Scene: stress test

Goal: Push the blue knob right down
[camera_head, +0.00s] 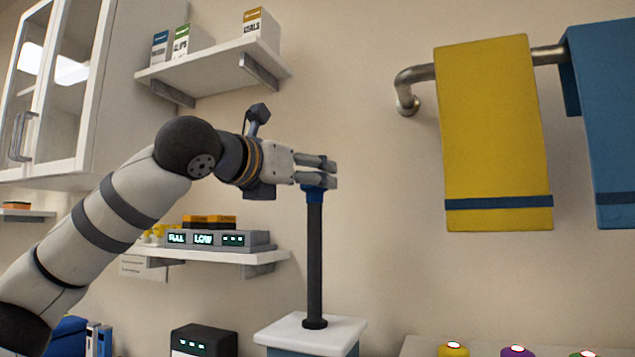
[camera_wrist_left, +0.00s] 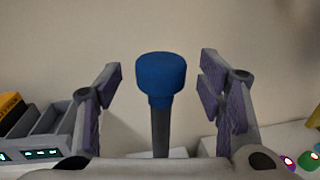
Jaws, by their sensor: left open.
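The blue knob (camera_head: 314,195) tops a dark upright post (camera_head: 315,260) on a white-topped stand (camera_head: 311,330). My left gripper (camera_head: 332,171) is level with the top of the post, and its fingers hide most of the knob in the head view. In the left wrist view the whole knob (camera_wrist_left: 160,74) shows between the two spread fingers, with a gap on each side. The left gripper is open and holds nothing. My right gripper is not in view.
A shelf with a grey display box (camera_head: 219,240) is left of the post, under my left arm. A yellow towel (camera_head: 492,130) and a blue towel (camera_head: 606,120) hang on a rail at right. Coloured buttons (camera_head: 453,349) sit at the lower right.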

